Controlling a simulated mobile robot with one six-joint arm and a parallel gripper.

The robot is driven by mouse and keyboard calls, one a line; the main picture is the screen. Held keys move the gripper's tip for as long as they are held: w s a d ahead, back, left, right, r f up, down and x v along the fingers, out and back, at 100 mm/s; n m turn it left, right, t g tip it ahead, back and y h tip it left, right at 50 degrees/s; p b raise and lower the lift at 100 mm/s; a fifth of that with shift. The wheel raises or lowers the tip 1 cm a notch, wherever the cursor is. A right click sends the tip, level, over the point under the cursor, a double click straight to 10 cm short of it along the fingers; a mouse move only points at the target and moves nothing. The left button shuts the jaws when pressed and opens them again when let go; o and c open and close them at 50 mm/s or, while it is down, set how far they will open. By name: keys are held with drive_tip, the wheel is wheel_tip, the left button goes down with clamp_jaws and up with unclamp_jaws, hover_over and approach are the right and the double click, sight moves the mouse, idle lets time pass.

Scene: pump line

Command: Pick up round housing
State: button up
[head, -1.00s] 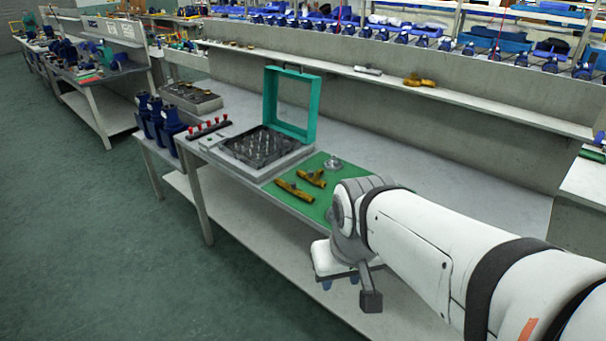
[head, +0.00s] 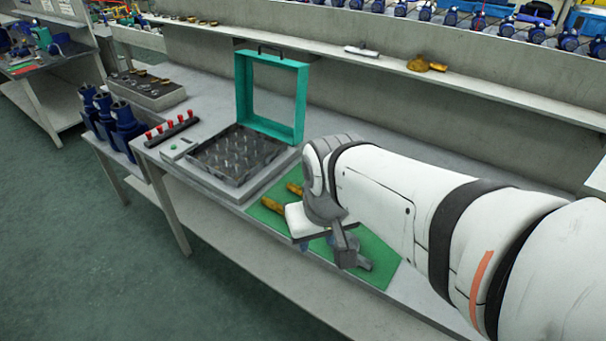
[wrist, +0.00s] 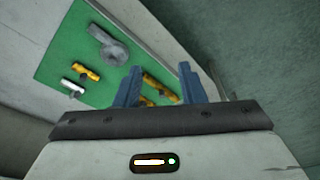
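A grey round part (wrist: 114,51), which looks like the round housing, lies on the green mat (wrist: 60,60) in the wrist view, with a stubby grey piece beside it. In the head view my arm hides much of the mat (head: 378,250). My gripper (wrist: 160,68) has two blue fingers standing apart with nothing held between them. It is over the mat's edge, with the round part up and left of the fingers. The gripper (head: 318,244) is partly hidden under my wrist in the head view.
Yellow-brown parts (wrist: 160,86) show behind the fingers. Another yellow part (wrist: 87,72) and a small silver part (wrist: 72,86) lie on the mat. A tray with a raised teal frame (head: 302,105) stands left of the mat. Blue pump bodies (head: 125,125) stand farther left.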

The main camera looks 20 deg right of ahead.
sight(346, 237)
drive_tip(key=shift+o, duration=0.2)
drive_tip(key=shift+o, duration=0.8)
drive_tip(key=shift+w+d, duration=0.1)
drive_tip(key=shift+d, duration=0.05)
drive_tip(key=o, duration=0.7)
drive_tip(key=w+d+f+m, duration=0.1)
drive_tip(key=w+d, duration=0.1)
drive_tip(key=w+d+f+m+g, duration=0.1)
drive_tip(key=w+d+f, duration=0.1)
drive_tip(key=w, duration=0.1)
drive_tip(key=w+d+f+m, duration=0.2)
drive_tip(key=w, duration=0.1)
drive_tip(key=shift+d, duration=0.1)
drive_tip(key=o, duration=0.4)
drive_tip(key=w+d+f+m, duration=0.1)
drive_tip(key=d+f, duration=0.1)
drive_tip(key=w+d+f+m+g, duration=0.1)
drive_tip(key=d+f, duration=0.1)
drive_tip(key=w+d+f+m, duration=0.1)
drive_tip(key=w+d+f, duration=0.1)
drive_tip(key=f, duration=0.1)
drive_tip(key=shift+w+g, duration=0.1)
drive_tip(key=shift+g, duration=0.2)
drive_tip(key=shift+c, duration=0.2)
drive_tip(key=shift+s+d+f+p, duration=0.1)
drive_tip(key=shift+s+f+p, duration=0.1)
drive_tip(key=shift+f, duration=1.8)
drive_tip(key=shift+s+d+f+p, duration=0.1)
drive_tip(key=shift+f+p, duration=0.05)
drive_tip(key=shift+f, duration=1.85)
